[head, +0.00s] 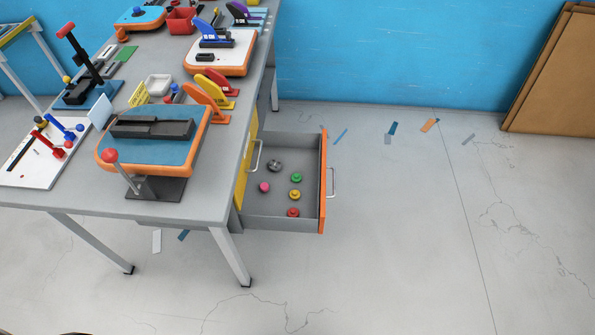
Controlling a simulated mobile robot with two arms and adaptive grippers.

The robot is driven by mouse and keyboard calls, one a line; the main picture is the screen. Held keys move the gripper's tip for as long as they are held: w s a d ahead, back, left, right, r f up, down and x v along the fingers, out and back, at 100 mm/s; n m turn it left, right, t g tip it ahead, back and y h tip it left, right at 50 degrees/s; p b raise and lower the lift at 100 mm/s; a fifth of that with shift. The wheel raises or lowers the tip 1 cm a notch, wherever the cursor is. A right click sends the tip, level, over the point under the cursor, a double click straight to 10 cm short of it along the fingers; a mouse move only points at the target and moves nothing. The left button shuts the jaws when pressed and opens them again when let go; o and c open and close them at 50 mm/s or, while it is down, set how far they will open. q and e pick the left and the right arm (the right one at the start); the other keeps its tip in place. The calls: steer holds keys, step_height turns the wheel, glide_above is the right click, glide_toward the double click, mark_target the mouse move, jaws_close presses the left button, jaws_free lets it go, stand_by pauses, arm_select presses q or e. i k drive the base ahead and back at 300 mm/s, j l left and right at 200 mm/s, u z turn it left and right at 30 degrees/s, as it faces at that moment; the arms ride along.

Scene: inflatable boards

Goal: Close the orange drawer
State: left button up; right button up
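The orange drawer (323,181) is pulled out from the right side of the grey workbench. Its orange front faces right and carries a pale bar handle (332,183). The grey inside shows several small round pieces, among them a green one (297,178), a pink one (264,187) and a red one (293,212). A yellow front (247,160) with its own handle (257,156) stands at the bench side, left of the open drawer. Neither of my grippers shows in the head view.
The grey workbench (60,200) holds boards, tools and bins, and its legs reach the floor left of the drawer. The floor (420,230) right of the drawer is mostly clear, with small coloured strips (392,128) near the blue wall. Brown panels (555,75) lean at the far right.

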mark_target(304, 154)
steer(key=i+l+u, duration=0.25)
steer(key=l, duration=0.25)
steer(key=l+u, duration=0.2)
steer(key=l, duration=0.25)
steer(key=l+u, duration=0.25)
steer(key=l, duration=0.25)
steer(key=i+l+u, duration=0.3)
steer(key=i+l, duration=0.3)
